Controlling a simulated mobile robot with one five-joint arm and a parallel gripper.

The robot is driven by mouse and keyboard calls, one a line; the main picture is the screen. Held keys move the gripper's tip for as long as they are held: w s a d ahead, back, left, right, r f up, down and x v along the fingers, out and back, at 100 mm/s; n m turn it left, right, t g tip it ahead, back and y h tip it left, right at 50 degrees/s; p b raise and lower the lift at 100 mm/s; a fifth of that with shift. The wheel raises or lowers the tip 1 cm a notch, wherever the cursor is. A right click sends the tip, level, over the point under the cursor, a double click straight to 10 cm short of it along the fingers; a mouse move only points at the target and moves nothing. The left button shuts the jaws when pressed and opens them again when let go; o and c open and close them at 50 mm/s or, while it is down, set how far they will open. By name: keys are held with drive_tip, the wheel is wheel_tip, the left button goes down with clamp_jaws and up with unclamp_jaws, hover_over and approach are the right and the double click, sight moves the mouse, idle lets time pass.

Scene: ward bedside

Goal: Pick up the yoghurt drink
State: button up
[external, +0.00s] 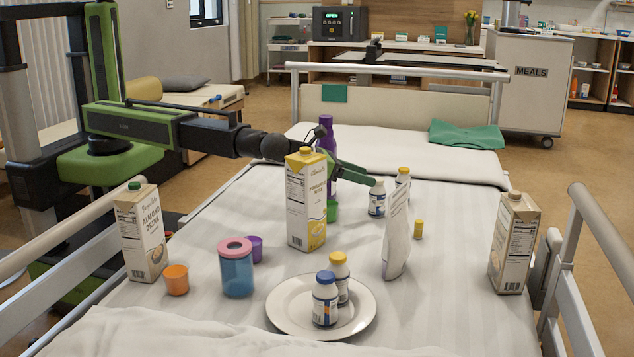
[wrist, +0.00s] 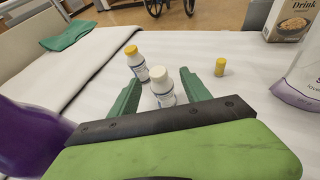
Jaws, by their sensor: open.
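Several small bottles with white bodies and blue labels look like yoghurt drinks. One with a white cap (wrist: 162,92) stands upright on the bed; in the external view it (external: 377,203) is just below my gripper (external: 366,180). In the wrist view it shows between the two green fingers of my gripper (wrist: 160,77), which are open with gaps on both sides. A yellow-capped bottle (wrist: 138,64) stands just beyond it. A blue-capped bottle (external: 325,302) and another yellow-capped bottle (external: 340,272) stand on a white plate (external: 283,317) nearer the external camera.
A purple bottle (external: 327,145) and a pineapple carton (external: 306,205) stand beside my arm. A white pouch (external: 396,240) and a small yellow object (external: 419,229) are to the right. An almond drink carton (external: 142,232), orange cup (external: 176,280) and blue jar (external: 236,270) stand left. Bed rails flank the bed.

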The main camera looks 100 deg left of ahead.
sight(378, 179)
drive_tip(key=b+x, duration=0.2)
drive_tip(key=x, duration=0.4)
drive_tip(key=shift+s+f, duration=0.15)
clamp_jaws()
